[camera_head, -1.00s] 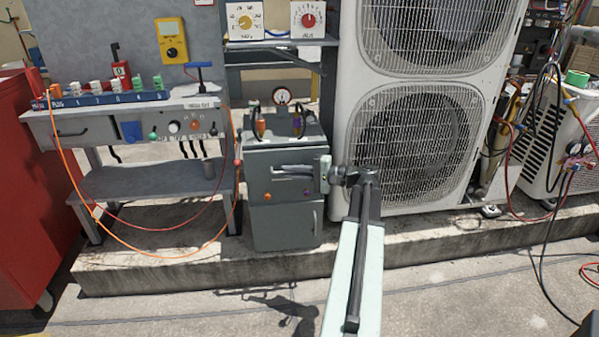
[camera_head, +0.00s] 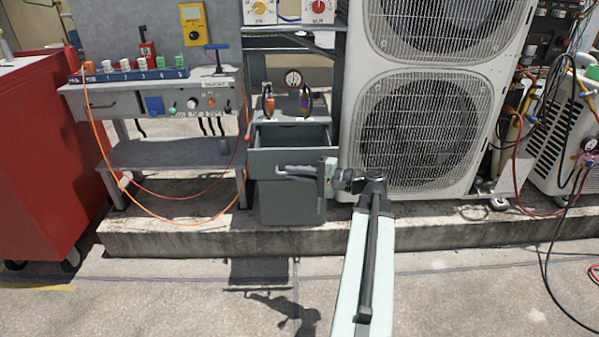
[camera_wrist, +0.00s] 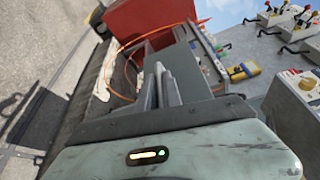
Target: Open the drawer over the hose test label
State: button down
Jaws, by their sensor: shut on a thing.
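The grey drawer (camera_head: 262,163) of the small cabinet (camera_head: 290,205) stands pulled out, with its dark inside (camera_head: 292,136) showing from above. My gripper (camera_head: 285,172) lies across the drawer's front, coming in from the right, and is shut on its handle, which the fingers mostly hide. In the wrist view, my gripper's fingers (camera_wrist: 160,88) are close together against the grey drawer front (camera_wrist: 188,62). I cannot read a hose test label in any view.
A pressure gauge (camera_head: 293,78) and coloured fittings (camera_head: 304,101) sit on the cabinet top. A tall condenser (camera_head: 440,100) stands close on the right. A grey workbench (camera_head: 170,155) with hanging hoses and a red cabinet (camera_head: 40,165) are left. The front concrete is clear.

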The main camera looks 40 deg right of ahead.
jog(key=shift+a, duration=0.1)
jog(key=c, duration=1.5)
grip_release()
jog(key=shift+d, duration=0.2)
jog(key=v, duration=0.7)
jog(key=shift+s+p, duration=0.3)
jog(key=shift+s, duration=0.1)
